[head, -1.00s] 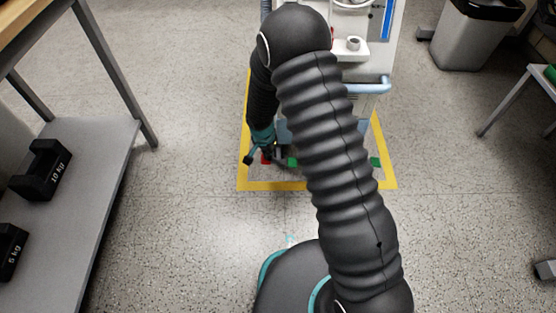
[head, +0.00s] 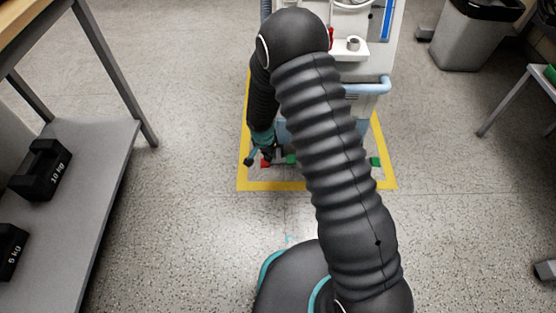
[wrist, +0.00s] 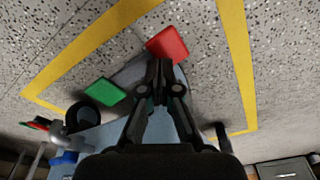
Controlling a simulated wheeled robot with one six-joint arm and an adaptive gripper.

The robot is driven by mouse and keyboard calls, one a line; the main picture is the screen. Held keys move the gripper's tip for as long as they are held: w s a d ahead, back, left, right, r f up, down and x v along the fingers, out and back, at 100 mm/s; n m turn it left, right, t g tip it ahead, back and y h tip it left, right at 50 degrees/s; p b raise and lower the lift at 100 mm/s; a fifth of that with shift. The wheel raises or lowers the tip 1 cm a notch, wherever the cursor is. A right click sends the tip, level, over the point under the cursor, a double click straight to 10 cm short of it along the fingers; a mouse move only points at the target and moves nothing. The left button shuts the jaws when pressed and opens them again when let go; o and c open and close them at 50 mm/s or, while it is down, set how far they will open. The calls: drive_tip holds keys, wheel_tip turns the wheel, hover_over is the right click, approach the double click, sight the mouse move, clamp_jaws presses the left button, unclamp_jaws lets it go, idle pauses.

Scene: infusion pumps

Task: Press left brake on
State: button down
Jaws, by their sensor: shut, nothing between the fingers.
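The left brake has a red pedal (head: 265,162) and a green pedal (head: 291,160) low at the base of the pump cart (head: 366,104). In the wrist view the red pedal (wrist: 168,45) is just beyond my fingertips and the green pedal (wrist: 104,94) is to their left. My gripper (wrist: 160,70) is shut and empty, its tips beside the lower edge of the red pedal. I cannot tell whether they touch it. In the head view my gripper (head: 268,150) is low above the red pedal, partly hidden by my arm.
Another green pedal (head: 375,161) is at the cart's right. Yellow floor tape (head: 310,186) frames the cart. A grey shelf with dumbbells (head: 42,170) stands left, a bin (head: 474,38) at the back right. The floor between is clear.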

wheel_tip(320, 180, up, 7)
drive_tip(key=p, duration=0.2)
drive_tip(key=shift+p, duration=0.35)
drive_tip(key=shift+f, duration=0.1)
idle(0.6)
drive_tip(key=s+d+r+n+g, duration=0.2)
drive_tip(key=s+d+r+n, duration=0.1)
drive_tip(key=s+n, duration=0.4)
drive_tip(key=s+d+r+t+p, duration=0.2)
drive_tip(key=s+d+r, duration=0.2)
drive_tip(key=r, duration=1)
drive_tip(key=s+d+r+t+p, duration=0.2)
drive_tip(key=s+d+r, duration=0.3)
drive_tip(key=s+r, duration=0.5)
drive_tip(key=s+d+r+t+y+p, duration=0.1)
drive_tip(key=s+r, duration=0.6)
drive_tip(key=r, duration=1.1)
drive_tip(key=d+t+p, duration=0.1)
drive_tip(key=d+p, duration=0.1)
drive_tip(key=d, duration=0.1)
drive_tip(key=shift+d+r+m+p, duration=0.2)
drive_tip(key=shift+d+m+p, duration=0.1)
drive_tip(key=shift+d+p, duration=0.1)
